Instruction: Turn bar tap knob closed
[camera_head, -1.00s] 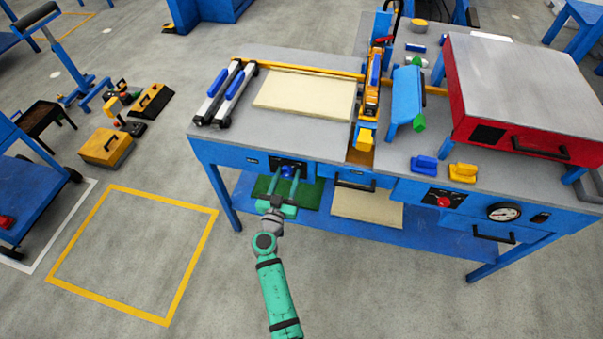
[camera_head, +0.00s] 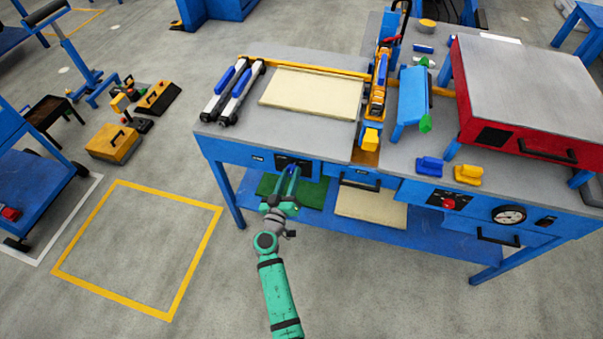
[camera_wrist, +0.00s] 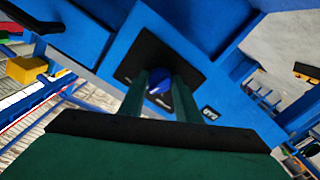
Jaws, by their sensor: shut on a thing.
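The bar tap knob is blue and shows in the wrist view (camera_wrist: 159,86), in front of a dark square plate (camera_wrist: 150,62) on the blue bench front. My green gripper (camera_wrist: 160,88) has its two fingers on either side of the knob and is shut on it. In the head view my gripper (camera_head: 288,188) reaches up to the dark panel (camera_head: 293,163) on the left part of the bench front. There my fingers cover most of the knob, so its exact angle is hard to tell.
The grey workbench top (camera_head: 235,142) carries a beige board (camera_head: 312,93) and two rail clamps (camera_head: 233,92). A drawer handle (camera_head: 361,184) is right of my gripper. A red knob (camera_head: 448,203) and gauge (camera_head: 509,215) are farther right. The floor in front is clear.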

